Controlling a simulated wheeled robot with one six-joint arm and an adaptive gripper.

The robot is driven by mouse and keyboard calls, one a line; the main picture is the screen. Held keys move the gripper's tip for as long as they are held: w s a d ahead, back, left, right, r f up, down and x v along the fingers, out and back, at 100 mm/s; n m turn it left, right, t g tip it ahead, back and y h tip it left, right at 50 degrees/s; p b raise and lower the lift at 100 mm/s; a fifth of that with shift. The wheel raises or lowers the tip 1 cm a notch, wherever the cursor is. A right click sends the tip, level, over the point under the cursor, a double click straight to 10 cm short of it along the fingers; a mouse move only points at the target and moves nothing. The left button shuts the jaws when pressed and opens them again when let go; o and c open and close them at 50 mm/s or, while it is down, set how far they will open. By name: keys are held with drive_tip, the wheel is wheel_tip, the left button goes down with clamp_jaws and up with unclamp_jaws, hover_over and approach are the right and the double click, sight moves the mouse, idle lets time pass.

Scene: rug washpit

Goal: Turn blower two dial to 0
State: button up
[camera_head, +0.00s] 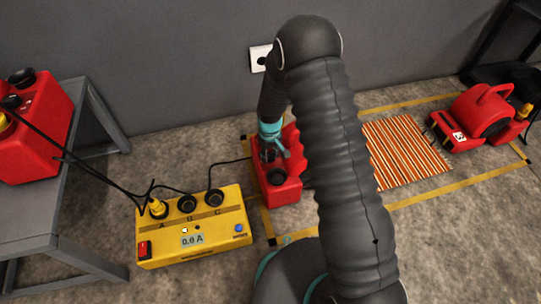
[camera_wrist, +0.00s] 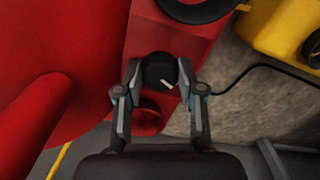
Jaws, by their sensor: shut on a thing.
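The red blower (camera_head: 283,192) stands on the floor under my gripper (camera_head: 270,152); its number cannot be read. In the wrist view its red body (camera_wrist: 75,50) fills the left side. A round black dial (camera_wrist: 157,66) with a white pointer line sits on its red face. The line points to the lower right in that view. My gripper (camera_wrist: 160,76) has one finger on each side of the dial and is shut on it. No scale or 0 mark can be made out. In the head view my gripper and arm hide the dial.
A yellow power box (camera_head: 195,228) reading 0.0 A stands left of the blower, with cables. A red unit (camera_head: 38,130) sits on a grey table (camera_head: 30,215). Another red blower (camera_head: 480,120) stands right, past a striped rug (camera_head: 405,150). A wall is behind.

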sight(270, 155)
drive_tip(key=n, duration=0.4)
drive_tip(key=shift+n+b, duration=0.4)
drive_tip(key=shift+w, duration=0.1)
idle(0.3)
drive_tip(key=o, duration=0.9)
drive_tip(key=shift+c, duration=0.2)
wheel_tip(270, 155, up, 12)
